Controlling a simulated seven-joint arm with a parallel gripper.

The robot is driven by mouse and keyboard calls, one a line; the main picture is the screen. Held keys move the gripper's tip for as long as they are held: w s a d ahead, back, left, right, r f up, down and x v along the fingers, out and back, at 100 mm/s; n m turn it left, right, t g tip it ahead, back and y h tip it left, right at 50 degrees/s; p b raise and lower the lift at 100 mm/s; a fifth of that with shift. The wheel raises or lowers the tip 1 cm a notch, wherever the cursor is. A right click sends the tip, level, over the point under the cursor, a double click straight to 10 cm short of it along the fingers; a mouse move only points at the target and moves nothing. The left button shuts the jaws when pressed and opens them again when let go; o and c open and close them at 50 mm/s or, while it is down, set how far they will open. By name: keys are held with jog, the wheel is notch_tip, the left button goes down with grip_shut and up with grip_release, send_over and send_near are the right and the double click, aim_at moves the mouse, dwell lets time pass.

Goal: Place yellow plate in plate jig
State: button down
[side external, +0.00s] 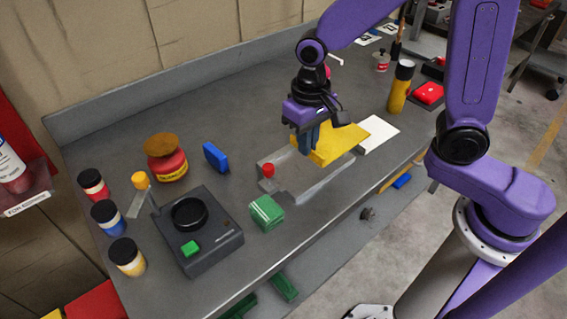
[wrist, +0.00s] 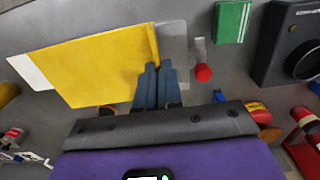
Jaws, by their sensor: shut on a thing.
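The yellow plate (side external: 340,146) is held at its edge by my gripper (side external: 308,148), which is shut on it. In the wrist view the plate (wrist: 95,68) extends left from the fingertips (wrist: 159,68) and looks slightly tilted. The plate jig (side external: 312,181) is a grey flat fixture with a red knob (side external: 267,170) at its left end. The plate overlaps the jig's right part in the picture. Part of the jig (wrist: 176,40) shows beyond the plate in the wrist view. I cannot tell whether plate and jig touch.
A white flat piece (side external: 379,134) lies right of the plate. A green block (side external: 267,212), a blue block (side external: 215,156) and a black device (side external: 200,238) stand to the left. A yellow bottle (side external: 400,86) stands at the back right.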

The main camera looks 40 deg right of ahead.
send_over(283, 176)
notch_tip(283, 176, down, 6)
jog(key=shift+s, duration=0.15)
jog(key=shift+f, duration=1.6)
jog(key=shift+f, duration=0.1)
jog(key=c, duration=1.7)
grip_release()
jog(key=shift+f, duration=0.1)
jog(key=shift+o, duration=0.6)
notch_tip(283, 176, up, 12)
jog(key=shift+r, duration=0.25)
